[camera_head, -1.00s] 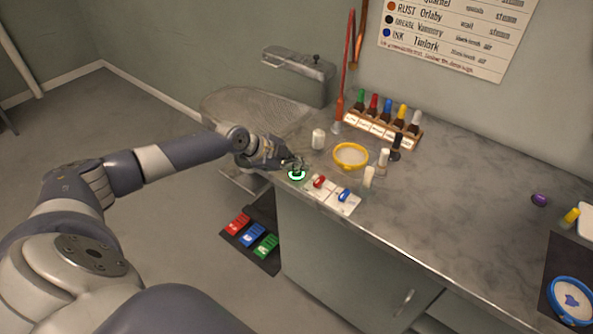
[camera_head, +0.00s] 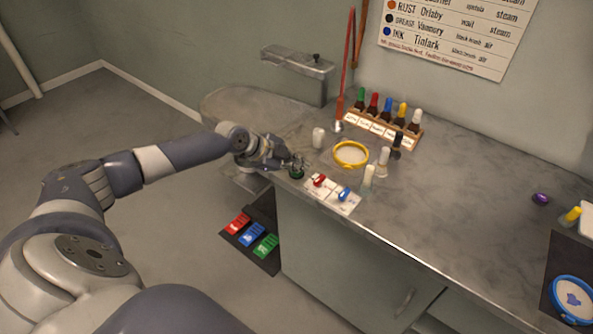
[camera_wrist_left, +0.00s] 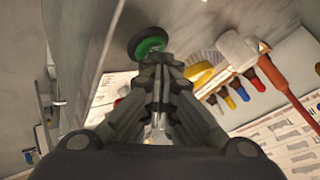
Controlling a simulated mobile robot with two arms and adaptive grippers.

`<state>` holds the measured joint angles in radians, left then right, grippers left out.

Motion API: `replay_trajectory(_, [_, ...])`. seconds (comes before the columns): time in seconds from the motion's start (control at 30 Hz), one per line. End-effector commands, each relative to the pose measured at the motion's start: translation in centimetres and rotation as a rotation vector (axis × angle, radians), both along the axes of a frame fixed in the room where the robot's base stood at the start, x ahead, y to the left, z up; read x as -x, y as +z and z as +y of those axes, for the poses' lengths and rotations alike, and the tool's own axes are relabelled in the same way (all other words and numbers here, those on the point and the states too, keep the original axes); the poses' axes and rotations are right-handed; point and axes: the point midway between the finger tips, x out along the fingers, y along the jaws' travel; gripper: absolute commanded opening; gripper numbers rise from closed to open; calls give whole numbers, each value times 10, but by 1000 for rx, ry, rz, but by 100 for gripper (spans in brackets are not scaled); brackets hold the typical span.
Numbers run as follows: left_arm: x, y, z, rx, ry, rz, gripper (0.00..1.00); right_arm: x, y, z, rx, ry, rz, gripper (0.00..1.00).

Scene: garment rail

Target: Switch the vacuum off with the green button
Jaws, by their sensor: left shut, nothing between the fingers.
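The green button (camera_head: 296,174) sits at the front left corner of the counter, and its ring looks dark in the head view. It also shows in the left wrist view (camera_wrist_left: 150,43), just beyond the fingertips. My left gripper (camera_head: 290,163) is shut and empty, with its fingertips at the button's top; whether they touch it I cannot tell. In the left wrist view the shut fingers (camera_wrist_left: 160,65) point at the button. My right gripper is not in view.
Right of the button are a red switch (camera_head: 319,180) and a blue switch (camera_head: 344,194) on white cards. A yellow ring (camera_head: 351,154), small white bottles and a rack of coloured bottles (camera_head: 384,131) stand behind. Coloured pedals (camera_head: 251,236) lie on the floor. The counter's middle is clear.

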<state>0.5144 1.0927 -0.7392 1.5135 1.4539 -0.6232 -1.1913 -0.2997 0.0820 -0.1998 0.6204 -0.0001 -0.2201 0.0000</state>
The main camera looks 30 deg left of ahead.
Motion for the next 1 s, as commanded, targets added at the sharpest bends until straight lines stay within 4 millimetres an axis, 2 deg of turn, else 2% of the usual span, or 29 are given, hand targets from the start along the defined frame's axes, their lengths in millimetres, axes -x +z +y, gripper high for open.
replay_trajectory(0.03, [1, -5, 0, -1, -1, 3, 0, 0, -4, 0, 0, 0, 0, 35])
replay_trajectory(0.4, [2, -6, 0, -1, -1, 7, 0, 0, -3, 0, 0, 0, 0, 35])
replay_trajectory(0.87, [1, 2, 0, -1, 0, 5, 0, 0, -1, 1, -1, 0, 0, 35])
replay_trajectory(1.0, [1, 10, 0, -1, 0, 4, 0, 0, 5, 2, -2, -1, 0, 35])
